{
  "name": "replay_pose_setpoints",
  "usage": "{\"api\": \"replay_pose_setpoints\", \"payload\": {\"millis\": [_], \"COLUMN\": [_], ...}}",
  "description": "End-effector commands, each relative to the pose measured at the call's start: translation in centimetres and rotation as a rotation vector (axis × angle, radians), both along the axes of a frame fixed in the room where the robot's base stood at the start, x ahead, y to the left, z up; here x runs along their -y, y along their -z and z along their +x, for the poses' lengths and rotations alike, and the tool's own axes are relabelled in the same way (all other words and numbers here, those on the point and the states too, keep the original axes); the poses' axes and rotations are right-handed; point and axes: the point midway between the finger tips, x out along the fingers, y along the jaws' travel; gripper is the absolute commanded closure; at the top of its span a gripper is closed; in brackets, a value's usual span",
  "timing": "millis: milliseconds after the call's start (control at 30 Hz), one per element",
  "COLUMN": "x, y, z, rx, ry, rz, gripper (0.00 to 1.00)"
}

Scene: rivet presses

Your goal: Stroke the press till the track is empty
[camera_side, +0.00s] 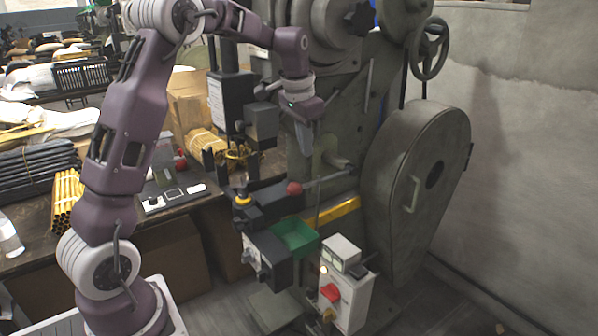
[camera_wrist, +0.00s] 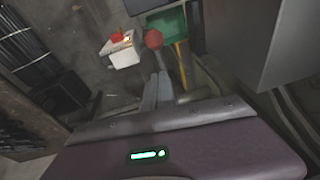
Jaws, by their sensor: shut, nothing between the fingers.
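The grey-green press (camera_side: 345,110) stands at the centre of the side view. Its lever (camera_side: 328,180) ends in a red ball (camera_side: 294,188) and slopes slightly down to the left. My gripper (camera_side: 304,152) points down, shut and empty, above the lever and apart from the red ball. In the wrist view my closed fingers (camera_wrist: 158,88) point toward the red ball (camera_wrist: 153,39), which lies just beyond the tips. A green tray (camera_side: 295,236) sits below the lever; it also shows in the wrist view (camera_wrist: 168,30). I cannot make out the track or any rivets in it.
A white control box (camera_side: 346,300) with a red knob and a lit amber lamp stands at the press front. A large rounded guard (camera_side: 415,190) and a handwheel (camera_side: 430,48) are at right. A cluttered bench (camera_side: 25,225) is at left.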

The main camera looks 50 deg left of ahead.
Motion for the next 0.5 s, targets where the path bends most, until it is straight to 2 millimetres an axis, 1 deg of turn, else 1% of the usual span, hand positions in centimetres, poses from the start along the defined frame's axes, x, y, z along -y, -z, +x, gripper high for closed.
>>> {"api": "replay_pose_setpoints", "payload": {"millis": [33,100,167,200,333,500], "x": [-0.1,-0.2,-0.3,-0.3,-0.6,-0.7], "y": [1.1,2.7,3.9,4.5,6.1,7.0], "z": [0.1,0.4,0.7,0.4,-0.8,-1.4], "rx": [-0.004,-0.004,-0.003,-0.003,-0.002,0.000], "ry": [0.000,0.000,0.000,-0.001,-0.002,-0.001], "rz": [-0.002,-0.002,-0.002,-0.002,-0.001,0.000], "gripper": [1.00,1.00,1.00,1.00,1.00,1.00]}}
